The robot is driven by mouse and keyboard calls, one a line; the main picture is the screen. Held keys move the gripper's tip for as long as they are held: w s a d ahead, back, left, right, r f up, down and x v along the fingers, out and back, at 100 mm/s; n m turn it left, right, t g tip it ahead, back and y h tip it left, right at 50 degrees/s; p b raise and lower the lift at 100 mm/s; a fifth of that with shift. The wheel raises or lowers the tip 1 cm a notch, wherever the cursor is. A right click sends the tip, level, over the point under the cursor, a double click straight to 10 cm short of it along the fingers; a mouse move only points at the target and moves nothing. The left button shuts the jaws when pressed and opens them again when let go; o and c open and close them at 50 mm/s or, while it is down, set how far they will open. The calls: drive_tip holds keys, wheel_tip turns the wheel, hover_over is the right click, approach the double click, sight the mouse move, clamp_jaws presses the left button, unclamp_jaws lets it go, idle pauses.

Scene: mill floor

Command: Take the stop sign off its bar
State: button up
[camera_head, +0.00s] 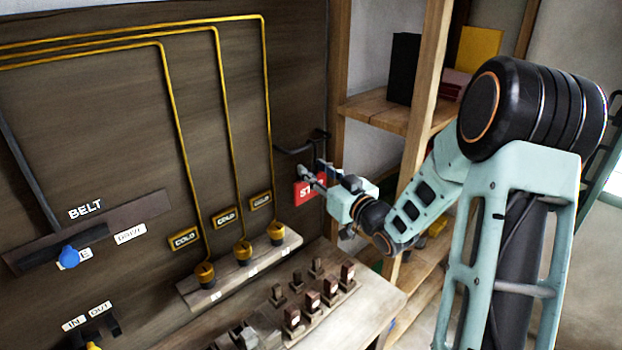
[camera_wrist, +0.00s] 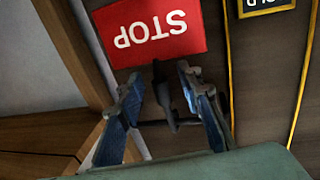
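The red stop sign (camera_head: 303,191) with white lettering is against the dark wooden wall in the head view, partly hidden by my gripper. In the wrist view the sign (camera_wrist: 152,30) appears upside down at the top, just beyond my fingertips. A dark bar (camera_head: 305,145) juts from the wall above the sign. My gripper (camera_head: 318,173) is at the sign's upper right. In the wrist view my gripper (camera_wrist: 158,75) has its two fingers apart, with a dark piece of the bar or hanger (camera_wrist: 162,92) between them. I cannot tell whether either finger touches it.
A wooden shelf post (camera_head: 418,110) and shelf (camera_head: 375,112) with dark and yellow boxes stand to the right. Below left are a bench with several levers (camera_head: 312,299), yellow pipes (camera_head: 185,150) and small "COLD" plates (camera_head: 224,217).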

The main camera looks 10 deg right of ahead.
drive_tip(key=shift+w+a, duration=0.1)
drive_tip(key=shift+w, duration=0.1)
clamp_jaws()
drive_tip(key=shift+r, duration=0.1)
